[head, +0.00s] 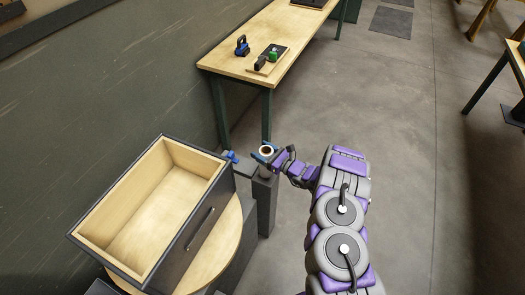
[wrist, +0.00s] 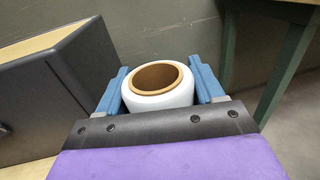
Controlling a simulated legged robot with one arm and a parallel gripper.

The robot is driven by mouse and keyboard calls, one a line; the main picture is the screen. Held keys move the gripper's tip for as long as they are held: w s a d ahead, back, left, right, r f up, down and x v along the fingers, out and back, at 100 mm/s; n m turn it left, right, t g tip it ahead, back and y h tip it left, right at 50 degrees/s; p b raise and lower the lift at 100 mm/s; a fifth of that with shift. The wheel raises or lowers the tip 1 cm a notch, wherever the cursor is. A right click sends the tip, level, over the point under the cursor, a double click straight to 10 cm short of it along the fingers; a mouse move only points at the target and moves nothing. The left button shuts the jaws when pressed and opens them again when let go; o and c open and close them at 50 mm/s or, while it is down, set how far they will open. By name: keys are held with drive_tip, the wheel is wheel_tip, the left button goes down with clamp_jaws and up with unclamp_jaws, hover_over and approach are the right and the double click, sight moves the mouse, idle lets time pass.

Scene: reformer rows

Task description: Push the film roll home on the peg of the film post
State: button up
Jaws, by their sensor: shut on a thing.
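The film roll (wrist: 158,101) is white with a brown cardboard core, and it stands upright between the blue fingers of my gripper (wrist: 160,92) in the wrist view. My gripper is shut on it, one finger on each side. In the head view the film roll (head: 266,150) shows small at the top of a narrow dark grey post (head: 266,203), which I take for the film post. The peg is hidden, and I cannot tell how far down the roll sits on it.
An open wooden drawer box (head: 222,160) with dark sides stands on a round wooden top (head: 213,262) left of the post. A workbench (head: 290,38) with small tools stands behind against the wall.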

drive_tip(key=shift+f, duration=0.7)
drive_tip(key=o, duration=1.6)
drive_tip(key=p+v, duration=0.4)
drive_tip(key=v, duration=1.3)
drive_tip(key=shift+s+d+f, duration=0.15)
